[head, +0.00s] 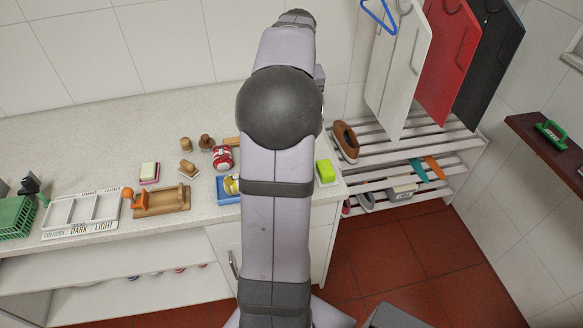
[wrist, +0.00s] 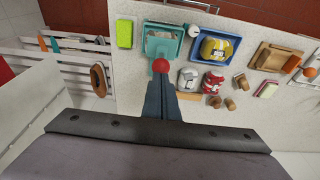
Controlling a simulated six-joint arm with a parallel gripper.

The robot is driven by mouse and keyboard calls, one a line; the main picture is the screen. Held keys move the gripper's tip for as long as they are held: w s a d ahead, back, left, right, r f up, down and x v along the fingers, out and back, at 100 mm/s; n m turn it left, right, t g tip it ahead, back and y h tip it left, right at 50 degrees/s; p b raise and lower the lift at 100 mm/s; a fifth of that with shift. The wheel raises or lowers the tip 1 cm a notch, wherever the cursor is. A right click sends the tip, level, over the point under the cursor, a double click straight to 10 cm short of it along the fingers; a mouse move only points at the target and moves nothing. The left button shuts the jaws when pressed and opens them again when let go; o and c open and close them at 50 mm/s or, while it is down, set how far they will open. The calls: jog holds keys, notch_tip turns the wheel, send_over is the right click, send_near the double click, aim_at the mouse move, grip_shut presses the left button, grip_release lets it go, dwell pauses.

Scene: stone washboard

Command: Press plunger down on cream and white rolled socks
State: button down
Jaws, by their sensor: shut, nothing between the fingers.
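My gripper (wrist: 162,82) is shut and empty, pointing toward the counter in the wrist view. A red ball knob (wrist: 161,65) shows just beyond its fingertips; I cannot tell whether they touch. The knob appears over a teal open box (wrist: 147,43), perhaps the plunger and its press. A blue tray (wrist: 196,55) beside it holds a yellow and white bundle (wrist: 217,46). A grey-white bundle (wrist: 188,78) and a red and white bundle (wrist: 213,81) lie nearby. I cannot pick out the cream and white socks surely. In the head view my arm hides the teal box.
A lime green block (head: 325,173) lies near the counter's right end. Wooden pieces (head: 188,168), a soap block (head: 149,172), a wooden holder (head: 160,201) and a white divided tray (head: 83,212) lie left. A slatted shoe rack (head: 400,150) stands right of the counter.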

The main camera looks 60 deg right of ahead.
jog(key=shift+f+b, duration=0.7)
jog(key=shift+f, duration=0.4)
dwell(0.3)
jog(key=shift+s+a+f, duration=0.1)
jog(key=shift+a+f, duration=0.1)
jog(key=shift+f, duration=0.1)
dwell(1.8)
dwell(2.1)
notch_tip(320, 180, up, 6)
jog(key=p, duration=0.4)
jog(key=shift+d+f+p, duration=0.15)
jog(key=shift+f+p, duration=0.05)
jog(key=shift+p, duration=0.2)
